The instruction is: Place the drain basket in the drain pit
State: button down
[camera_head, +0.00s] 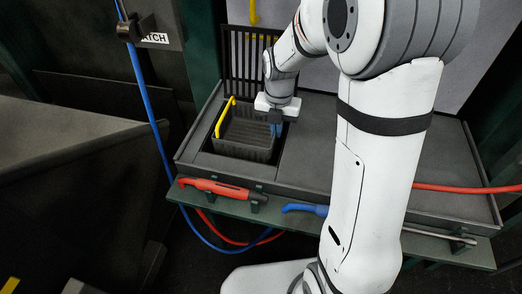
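The drain basket (245,142) is a dark grey box with a yellow handle (225,117) standing up along its left side. It is upright in or over the rectangular drain pit (238,156) in the left part of the grey bench top. I cannot tell how deep it sits. My gripper (276,130) points down at the basket's right side, with a blue part at its fingers. The fingers are small and partly hidden, so I cannot tell whether they touch or grip the basket.
A black slatted grate (250,58) stands upright behind the pit, with a yellow piece (253,12) above it. A red-handled tool (215,187) and a blue-handled tool (303,209) lie along the front ledge. A blue hose (150,115) hangs at left. My arm covers much of the bench's right side.

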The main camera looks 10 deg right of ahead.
jog(key=shift+f+b, duration=0.8)
jog(key=shift+f, duration=2.8)
jog(key=shift+f, duration=0.2)
jog(key=c, duration=1.9)
grip_release()
jog(key=shift+c, duration=0.2)
